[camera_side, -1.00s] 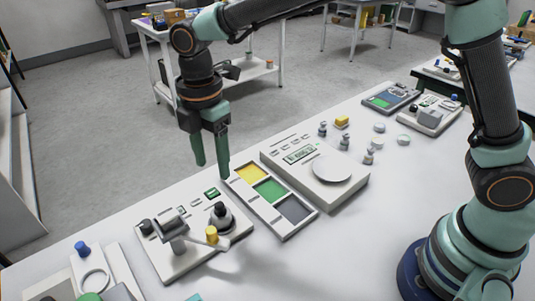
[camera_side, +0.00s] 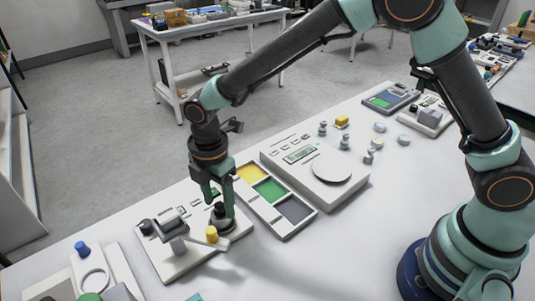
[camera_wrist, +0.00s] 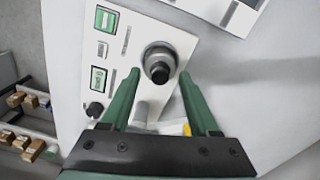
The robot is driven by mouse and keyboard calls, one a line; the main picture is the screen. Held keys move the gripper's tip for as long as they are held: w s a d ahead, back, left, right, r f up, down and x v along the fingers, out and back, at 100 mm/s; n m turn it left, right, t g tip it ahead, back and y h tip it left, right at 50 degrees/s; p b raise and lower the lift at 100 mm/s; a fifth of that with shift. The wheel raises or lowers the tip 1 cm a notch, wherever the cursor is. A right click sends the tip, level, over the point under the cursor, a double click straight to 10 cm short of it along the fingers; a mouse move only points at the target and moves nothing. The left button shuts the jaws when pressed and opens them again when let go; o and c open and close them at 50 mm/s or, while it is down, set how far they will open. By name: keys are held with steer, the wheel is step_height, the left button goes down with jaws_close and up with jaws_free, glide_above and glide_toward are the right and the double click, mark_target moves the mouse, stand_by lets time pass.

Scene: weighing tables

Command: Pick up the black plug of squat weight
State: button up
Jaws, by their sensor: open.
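The squat weight with its black plug (camera_side: 219,209) stands on the white device (camera_side: 163,268) at the front left of the table. In the wrist view the black plug (camera_wrist: 160,72) shows from above, ringed by the grey weight body, just beyond the fingertips and roughly midway between them. My gripper (camera_side: 217,199) is lowered over it with its two green fingers apart. It also shows in the wrist view (camera_wrist: 160,80), open and empty. In the side view a finger partly hides the weight.
A yellow knob (camera_side: 211,234) and a grey post with an arm (camera_side: 177,240) stand close by on the same device. A tray with yellow, green and grey compartments (camera_side: 284,234) and a scale with a round pan (camera_side: 331,171) lie to the right.

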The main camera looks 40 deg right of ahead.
jaws_close()
steer(key=shift+r, duration=0.15)
